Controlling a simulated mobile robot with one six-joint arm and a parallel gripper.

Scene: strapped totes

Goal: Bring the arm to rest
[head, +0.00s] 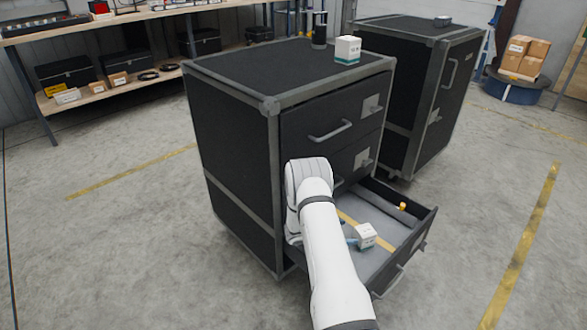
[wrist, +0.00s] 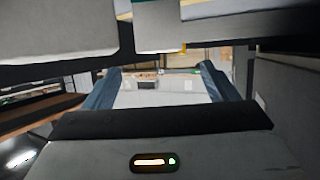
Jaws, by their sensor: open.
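In the head view my white arm reaches down into the open bottom drawer (head: 385,262) of the near black cabinet. A small white box (head: 366,236) with printed marks sits in this drawer. A blue fingertip shows at the box's left side; the rest of my gripper is hidden behind my arm. In the wrist view my gripper (wrist: 157,78) has its two blue fingers spread wide. A pale, printed surface, which looks like the box, lies between them. I cannot tell whether either finger touches it.
A yellow strap (head: 349,218) and a small yellow-tipped item (head: 402,207) are in the drawer. The near cabinet (head: 235,150) has two shut drawers above, with another white box (head: 347,50) on top. A second black cabinet (head: 400,90) stands behind right. Floor at left is clear.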

